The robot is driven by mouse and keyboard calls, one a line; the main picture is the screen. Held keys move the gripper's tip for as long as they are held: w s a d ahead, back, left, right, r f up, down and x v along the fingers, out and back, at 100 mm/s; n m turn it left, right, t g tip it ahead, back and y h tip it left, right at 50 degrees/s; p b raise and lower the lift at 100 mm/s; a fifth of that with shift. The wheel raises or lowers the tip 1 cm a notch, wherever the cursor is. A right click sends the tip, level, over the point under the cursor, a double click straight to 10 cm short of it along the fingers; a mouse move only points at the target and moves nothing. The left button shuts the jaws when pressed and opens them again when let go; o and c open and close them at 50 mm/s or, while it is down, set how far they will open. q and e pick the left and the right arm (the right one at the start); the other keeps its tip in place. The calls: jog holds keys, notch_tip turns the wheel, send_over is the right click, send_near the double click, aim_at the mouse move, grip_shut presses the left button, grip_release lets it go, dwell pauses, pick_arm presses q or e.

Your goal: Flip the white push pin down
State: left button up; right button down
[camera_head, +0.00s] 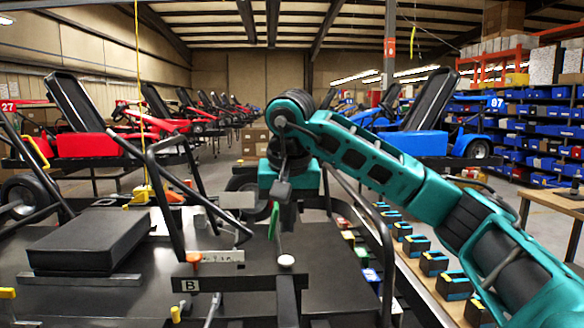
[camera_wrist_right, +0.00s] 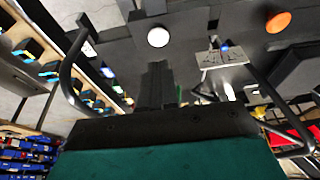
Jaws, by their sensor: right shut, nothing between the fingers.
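The white push pin (camera_head: 286,260) shows as a small round white cap at the top of a dark post, near the front centre of the black kart stand. It also shows in the right wrist view as a white disc (camera_wrist_right: 158,37), just beyond my fingertips. My right gripper (camera_head: 283,190) hangs down from the teal arm above and behind the pin in the head view. In the right wrist view its dark fingers (camera_wrist_right: 157,72) are together and empty, apart from the pin. My left gripper is not in view.
An orange knob (camera_head: 194,257) stands left of the pin by the "B" label. A green piece (camera_head: 273,220) stands close below my gripper. Curved black bars (camera_head: 380,240) flank the stand, and a black seat pad (camera_head: 88,242) lies at left.

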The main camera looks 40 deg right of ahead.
jog(key=v, duration=0.8)
jog(key=shift+a+r, duration=0.15)
jog(key=shift+a, duration=0.05)
dwell(0.3)
